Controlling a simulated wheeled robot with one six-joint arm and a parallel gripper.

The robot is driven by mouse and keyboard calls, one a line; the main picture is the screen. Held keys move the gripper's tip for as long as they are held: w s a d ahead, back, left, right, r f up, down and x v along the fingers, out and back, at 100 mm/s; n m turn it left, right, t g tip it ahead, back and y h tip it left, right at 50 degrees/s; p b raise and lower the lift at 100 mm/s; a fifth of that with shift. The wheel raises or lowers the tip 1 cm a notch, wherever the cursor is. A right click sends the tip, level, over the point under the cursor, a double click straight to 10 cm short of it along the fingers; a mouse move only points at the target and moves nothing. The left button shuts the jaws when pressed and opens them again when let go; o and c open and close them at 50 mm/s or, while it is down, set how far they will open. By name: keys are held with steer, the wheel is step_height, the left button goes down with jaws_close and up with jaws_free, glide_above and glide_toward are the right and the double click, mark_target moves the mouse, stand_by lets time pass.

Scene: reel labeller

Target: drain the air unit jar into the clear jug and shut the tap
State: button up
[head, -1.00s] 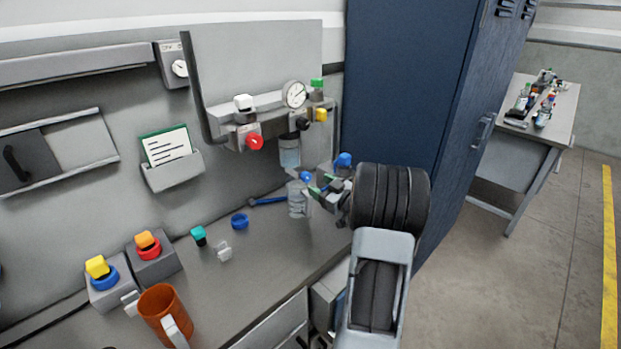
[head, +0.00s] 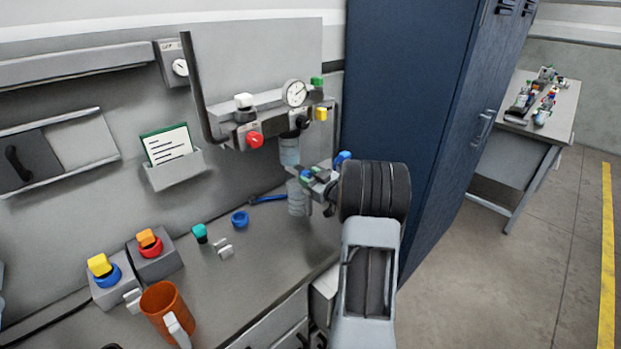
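The air unit jar (head: 289,152) is a clear bowl hanging under the air unit (head: 262,120) on the back panel. The clear jug (head: 297,204) is on the bench almost directly below it. My gripper (head: 300,176) reaches in from the right, between the jar and the jug, with its fingers at the jar's lower end. The fingers overlap that lower end, so the tap is hidden or too small to make out. I cannot tell whether the fingers are open or shut, or whether they touch anything. Any liquid in the jar or jug is not clear.
A gauge (head: 295,93) and a red knob (head: 254,139) are on the air unit. A blue ring (head: 240,219), teal-capped piece (head: 200,233), orange mug (head: 166,309) and two button boxes (head: 154,257) are on the bench. A blue cabinet (head: 408,100) stands close behind my arm.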

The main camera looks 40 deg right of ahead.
steer(key=c, duration=0.6)
steer(key=m+p, duration=0.2)
steer(key=m, duration=0.2)
steer(key=shift+r+p, duration=0.15)
steer(key=shift+p, duration=0.25)
steer(key=m+p, duration=0.2)
steer(key=m, duration=0.2)
steer(key=shift+p, duration=0.35)
steer(key=m+p, duration=0.2)
steer(key=m, duration=0.3)
steer(key=shift+d, duration=0.1)
steer(key=shift+m+p, duration=1.15)
steer(key=shift+m, duration=0.85)
steer(key=shift+f+m, duration=0.2)
steer(key=shift+m, duration=0.1)
